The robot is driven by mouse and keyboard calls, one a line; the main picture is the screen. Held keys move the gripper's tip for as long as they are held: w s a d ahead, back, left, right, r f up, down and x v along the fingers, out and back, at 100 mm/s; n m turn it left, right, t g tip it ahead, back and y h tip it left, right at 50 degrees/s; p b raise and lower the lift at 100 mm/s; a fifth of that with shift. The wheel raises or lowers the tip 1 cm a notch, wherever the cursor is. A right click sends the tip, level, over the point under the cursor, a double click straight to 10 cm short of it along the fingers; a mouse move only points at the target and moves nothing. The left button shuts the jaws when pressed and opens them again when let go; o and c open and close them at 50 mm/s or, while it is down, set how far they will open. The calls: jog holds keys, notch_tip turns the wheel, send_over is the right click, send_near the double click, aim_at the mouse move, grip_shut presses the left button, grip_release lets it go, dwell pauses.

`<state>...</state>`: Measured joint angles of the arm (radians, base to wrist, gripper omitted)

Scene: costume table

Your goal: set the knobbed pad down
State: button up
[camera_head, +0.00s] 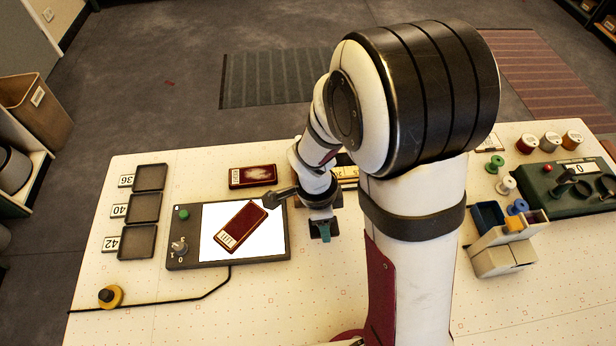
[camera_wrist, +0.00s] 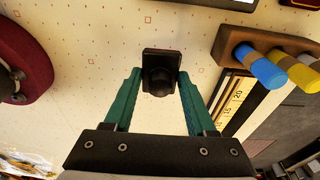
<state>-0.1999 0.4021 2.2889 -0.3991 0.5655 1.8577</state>
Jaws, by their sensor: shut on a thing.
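The knobbed pad (camera_wrist: 162,59) is a small dark rectangular plate with a round black knob. In the wrist view, the teal fingers of my gripper (camera_wrist: 160,80) are shut on the knob from both sides. In the head view my gripper (camera_head: 324,236) points down over the white dotted table, right of the light box; the pad is hard to make out there. The bare table top shows around the pad in the wrist view, but I cannot tell whether its underside touches it.
The light box (camera_head: 188,254) carries a dark red labelled packet (camera_head: 240,226); another packet (camera_head: 253,176) lies behind it. Small black trays (camera_head: 137,241) stand at left. In the wrist view, a wooden rack with coloured sticks (camera_wrist: 262,67) is right of the pad. Table front is mostly clear.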

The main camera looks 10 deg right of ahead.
aim_at(310, 226)
jog(key=shift+w+a+f, duration=0.2)
jog(key=shift+a+f, duration=0.25)
jog(key=shift+a, duration=0.1)
jog(key=shift+w+a+f, duration=0.2)
jog(key=shift+a+f, duration=0.25)
jog(key=shift+a, duration=0.1)
jog(key=shift+f, duration=1.85)
jog(key=o, duration=1.3)
jog(key=shift+f, duration=0.1)
